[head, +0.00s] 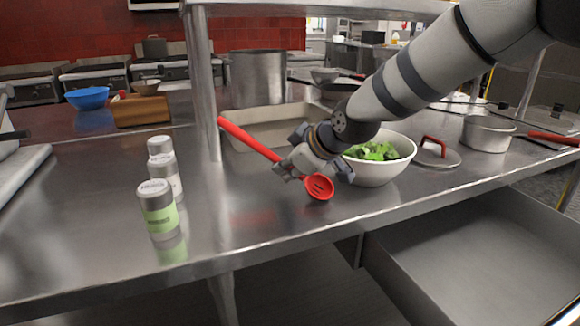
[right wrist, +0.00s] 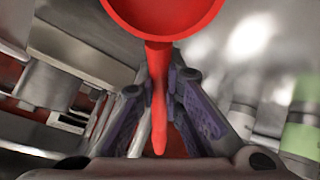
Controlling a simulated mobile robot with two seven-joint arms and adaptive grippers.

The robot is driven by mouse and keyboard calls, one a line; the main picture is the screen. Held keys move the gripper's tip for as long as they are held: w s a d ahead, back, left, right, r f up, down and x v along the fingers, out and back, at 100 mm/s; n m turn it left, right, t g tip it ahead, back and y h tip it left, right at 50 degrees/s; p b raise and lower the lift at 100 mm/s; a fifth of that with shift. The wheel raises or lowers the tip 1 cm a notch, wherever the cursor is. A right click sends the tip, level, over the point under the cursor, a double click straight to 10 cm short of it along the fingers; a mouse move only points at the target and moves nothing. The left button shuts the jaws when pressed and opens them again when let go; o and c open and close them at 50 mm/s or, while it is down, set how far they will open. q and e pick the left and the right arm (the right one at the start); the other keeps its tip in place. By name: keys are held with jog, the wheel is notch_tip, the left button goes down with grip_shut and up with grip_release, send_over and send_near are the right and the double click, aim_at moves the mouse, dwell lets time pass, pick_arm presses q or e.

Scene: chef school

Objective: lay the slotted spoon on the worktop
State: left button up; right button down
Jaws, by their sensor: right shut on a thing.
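The red slotted spoon (head: 249,138) is in my right gripper (head: 299,172), low over the steel worktop (head: 110,225). Its handle points up and left, and its slotted bowl (head: 320,187) hangs at the lower right. I cannot tell whether the bowl touches the worktop. In the right wrist view the gripper (right wrist: 162,92) is shut on the spoon's handle (right wrist: 158,110), with the bowl (right wrist: 160,12) at the top of the picture. My left gripper is not in view.
A white bowl of greens (head: 388,171) stands just right of the gripper. Several shaker jars (head: 159,210) stand to the left. A tray (head: 268,138) and a shelf post (head: 203,90) are behind. A lid (head: 433,155) and a pan (head: 487,134) are at right.

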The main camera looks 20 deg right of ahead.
jog(key=c, duration=1.7)
grip_release()
jog(key=shift+r, duration=0.1)
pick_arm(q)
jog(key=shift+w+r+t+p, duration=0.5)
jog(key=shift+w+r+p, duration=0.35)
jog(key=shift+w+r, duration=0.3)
pick_arm(e)
jog(key=v, duration=1.2)
jog(key=shift+a, duration=0.1)
